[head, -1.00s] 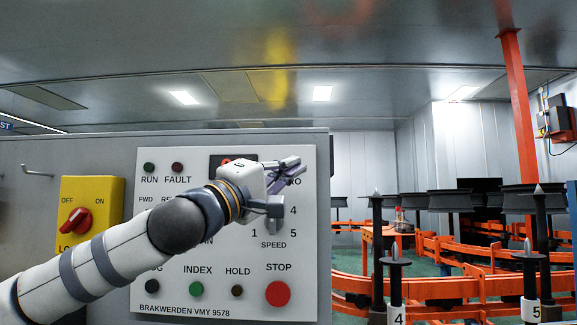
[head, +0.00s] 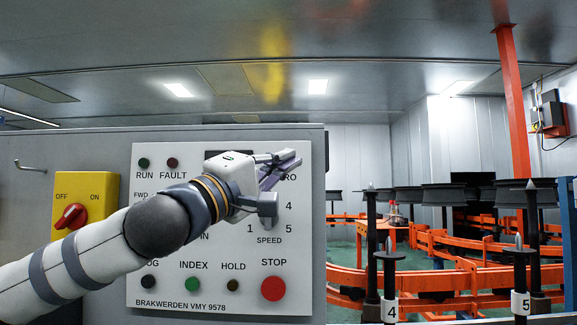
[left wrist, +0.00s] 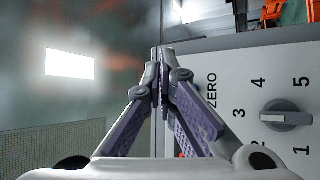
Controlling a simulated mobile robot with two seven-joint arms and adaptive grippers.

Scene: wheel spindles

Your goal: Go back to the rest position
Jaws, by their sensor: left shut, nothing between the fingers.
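My left gripper (head: 283,167) is shut and empty, held in front of the upper right part of the white control panel (head: 230,303). Its arm comes in from the lower left and covers part of the panel's middle. In the left wrist view the fingertips (left wrist: 161,60) meet, with nothing between them. The grey speed knob (left wrist: 287,115) shows there to the right of the fingers, apart from them, its pointer lying roughly sideways between the numbers. My right gripper is not in view.
The panel has a red STOP button (head: 273,288), a green INDEX button (head: 192,284) and small lamps. A yellow switch box (head: 97,188) with a red knob (head: 71,216) is left. Numbered spindle posts (head: 389,280) and orange rails (head: 450,280) stand right.

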